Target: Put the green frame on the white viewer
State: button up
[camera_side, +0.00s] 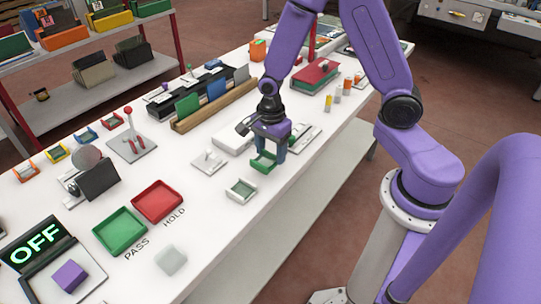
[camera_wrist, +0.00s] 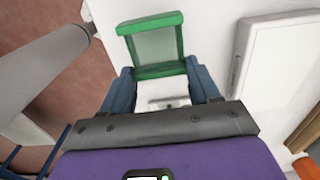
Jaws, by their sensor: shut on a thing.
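The green frame (camera_side: 263,162) is a small open square with a pale centre. My gripper (camera_side: 271,146) is shut on it and holds it over the table. In the wrist view, the green frame (camera_wrist: 183,40) extends beyond the blue fingertips of my gripper (camera_wrist: 160,74), with a pale panel inside its border. A flat white box (camera_side: 233,139), which looks like the white viewer, lies left of my gripper in the side view, partly hidden by the wrist. It also shows at the right of the wrist view (camera_wrist: 285,62), apart from the frame.
A small pale tray (camera_side: 241,191) sits just in front of the green frame. A white plate with a knob (camera_side: 209,160) is to its left. Behind stands a wooden rack (camera_side: 215,105) with coloured panels. Green (camera_side: 120,232) and red (camera_side: 157,201) trays lie at the front left.

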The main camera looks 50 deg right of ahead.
jog(key=shift+s+r, duration=5.15)
jog(key=shift+s, duration=1.75)
jog(key=shift+w+d+r+m, duration=0.85)
jog(key=shift+w+d+m, duration=0.4)
jog(key=shift+w+m, duration=1.5)
jog(key=shift+w+d+r+m, duration=0.85)
jog(key=shift+w+d+m, duration=0.65)
jog(key=shift+w, duration=2.15)
send_near(248, 120)
jog(key=shift+m, duration=0.25)
jog(key=s+a+f, duration=0.1)
jog(key=s, duration=0.1)
jog(key=s+a+f, duration=0.1)
jog(key=s+a, duration=0.1)
jog(key=shift+a+f, duration=0.2)
jog(key=shift+a, duration=0.1)
jog(key=shift+w+f, duration=0.2)
jog(key=shift+f, duration=0.75)
jog(key=shift+w+f, duration=0.15)
jog(key=shift+f, duration=0.75)
jog(key=shift+f, duration=0.2)
jog(key=o, duration=1.2)
jog(key=shift+c, duration=0.2)
